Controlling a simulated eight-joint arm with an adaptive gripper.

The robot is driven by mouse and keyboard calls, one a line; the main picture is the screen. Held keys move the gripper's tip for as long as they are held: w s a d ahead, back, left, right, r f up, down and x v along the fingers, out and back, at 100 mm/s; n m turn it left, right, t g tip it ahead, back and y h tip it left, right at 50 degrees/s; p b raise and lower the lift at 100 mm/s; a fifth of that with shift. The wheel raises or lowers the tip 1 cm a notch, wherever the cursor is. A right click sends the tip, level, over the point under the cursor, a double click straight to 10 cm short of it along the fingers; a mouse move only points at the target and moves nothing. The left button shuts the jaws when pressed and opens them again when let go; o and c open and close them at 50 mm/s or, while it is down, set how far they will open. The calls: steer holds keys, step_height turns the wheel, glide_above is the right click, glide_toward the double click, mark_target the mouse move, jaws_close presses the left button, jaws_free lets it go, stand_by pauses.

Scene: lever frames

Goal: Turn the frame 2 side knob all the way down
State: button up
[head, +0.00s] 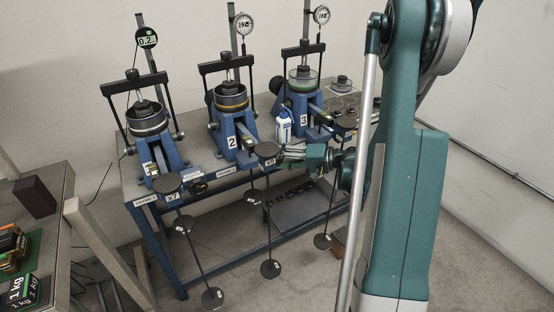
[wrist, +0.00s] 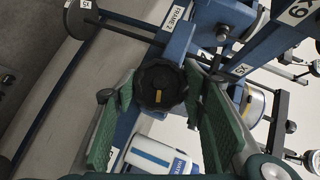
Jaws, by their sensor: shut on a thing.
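The frame 2 side knob (wrist: 148,76) is black and ribbed, with a yellow mark on its face. It sits on the blue beam by the "FRAME 2" label (wrist: 176,18). My gripper (wrist: 160,86) has its green-padded fingers on either side of the knob and is shut on it. In the head view, frame 2 (head: 231,142) is the middle blue lever frame. My gripper (head: 282,155) reaches its front end from the right, beside the x9 disc (head: 267,149). The knob is hidden there by the gripper.
Frame 1 (head: 168,155) stands left and frame 3 (head: 304,121) right on the same bench. A white bottle (head: 284,128) stands between frames 2 and 3. Hanging rods with dark weights (head: 270,269) drop in front of the bench. A side table (head: 60,215) is at left.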

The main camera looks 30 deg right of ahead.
stand_by(0.3)
steer(key=o, duration=0.9)
steer(key=shift+s+d, duration=0.1)
steer(key=shift+v, duration=5.9)
steer(key=shift+r, duration=0.15)
